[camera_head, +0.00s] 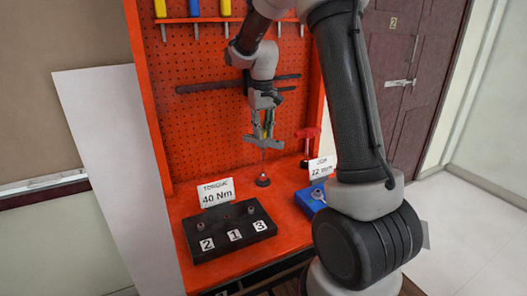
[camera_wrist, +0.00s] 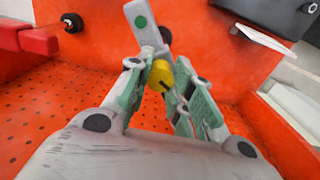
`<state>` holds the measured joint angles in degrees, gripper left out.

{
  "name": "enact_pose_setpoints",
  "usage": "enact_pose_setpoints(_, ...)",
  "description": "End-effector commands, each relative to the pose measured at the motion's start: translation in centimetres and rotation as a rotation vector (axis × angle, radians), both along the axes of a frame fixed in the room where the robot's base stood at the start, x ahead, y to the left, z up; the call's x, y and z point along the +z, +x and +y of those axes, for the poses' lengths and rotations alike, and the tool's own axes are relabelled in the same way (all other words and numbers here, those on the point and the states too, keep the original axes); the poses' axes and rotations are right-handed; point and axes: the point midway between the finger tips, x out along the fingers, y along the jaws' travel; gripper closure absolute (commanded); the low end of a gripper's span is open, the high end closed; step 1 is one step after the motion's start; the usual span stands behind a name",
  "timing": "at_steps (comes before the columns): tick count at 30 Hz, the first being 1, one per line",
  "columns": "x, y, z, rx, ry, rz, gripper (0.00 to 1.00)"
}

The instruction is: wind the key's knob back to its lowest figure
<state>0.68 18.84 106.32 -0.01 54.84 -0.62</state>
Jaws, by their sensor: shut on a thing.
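The key's yellow knob (camera_wrist: 161,75) sits between my fingertips in the wrist view, with a dark mark on its face. A pale grey bar with a green dot (camera_wrist: 141,21) extends just beyond it. My gripper (camera_wrist: 165,85) is shut on the knob. In the head view my gripper (camera_head: 264,140) hangs in front of the pegboard, above a small dark round stand (camera_head: 263,180) on the bench. A thin shaft shows below the fingers. The knob's figures cannot be read in either view.
A black block (camera_head: 215,248) with tags 2, 1 and 3 stands at the bench front, behind it a "40 Nm" card (camera_head: 216,192). A blue block (camera_head: 307,200) with a "22 mm" card (camera_head: 321,167) is at right. A red-handled item (camera_head: 307,133) stands nearby.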

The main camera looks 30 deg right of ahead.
Motion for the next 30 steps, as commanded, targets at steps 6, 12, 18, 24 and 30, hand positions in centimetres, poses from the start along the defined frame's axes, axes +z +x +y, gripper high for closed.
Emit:
enact_pose_setpoints(6,0.00,0.01,0.00,0.257,0.000,0.000,0.91)
enact_pose_setpoints(12,0.00,0.01,0.00,0.634,0.000,0.000,0.91)
enact_pose_setpoints(18,0.00,0.01,-0.01,0.926,0.000,0.000,0.91)
enact_pose_setpoints(24,0.00,0.01,-0.01,0.979,0.000,0.000,0.91)
enact_pose_setpoints(30,0.00,0.01,-0.01,0.977,0.000,0.000,0.61)
